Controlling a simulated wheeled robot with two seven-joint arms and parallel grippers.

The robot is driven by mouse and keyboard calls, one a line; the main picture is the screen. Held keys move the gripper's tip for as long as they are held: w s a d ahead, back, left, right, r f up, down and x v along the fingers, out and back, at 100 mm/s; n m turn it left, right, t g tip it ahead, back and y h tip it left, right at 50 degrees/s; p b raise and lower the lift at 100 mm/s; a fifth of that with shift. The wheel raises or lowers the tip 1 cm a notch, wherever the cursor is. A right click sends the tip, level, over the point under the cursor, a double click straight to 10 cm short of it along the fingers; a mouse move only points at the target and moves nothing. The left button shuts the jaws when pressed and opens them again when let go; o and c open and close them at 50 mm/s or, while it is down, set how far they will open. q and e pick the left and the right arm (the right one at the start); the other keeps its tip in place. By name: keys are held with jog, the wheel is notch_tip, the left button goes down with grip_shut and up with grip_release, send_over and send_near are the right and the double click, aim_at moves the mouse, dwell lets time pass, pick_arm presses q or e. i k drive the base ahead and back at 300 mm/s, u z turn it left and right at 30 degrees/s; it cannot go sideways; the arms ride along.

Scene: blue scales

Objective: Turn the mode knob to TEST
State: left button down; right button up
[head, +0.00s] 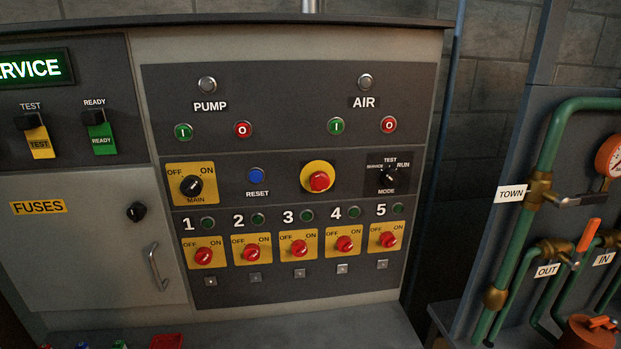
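The mode knob (389,176) is a small black rotary knob on a dark square plate (400,188) at the right of the panel's middle row. The plate is marked SERVICE at upper left, TEST at the top, RUN at upper right and MODE below. The knob's pointer is too small to read for certain. A lit green display (30,68) at the upper left shows "ERVICE", cut off by the picture edge. Neither of my grippers is in view, and nothing touches the knob.
A red emergency button (319,180) on a yellow ring and a blue RESET button (256,175) sit left of the knob. Several red OFF/ON knobs (388,240) line the row below. Green pipes (547,150) with valves stand at the right. Space before the panel is clear.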

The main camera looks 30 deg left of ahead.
aim_at(390, 177)
jog(key=z, duration=1.65)
jog(key=k, duration=0.6)
jog(key=u, duration=0.45)
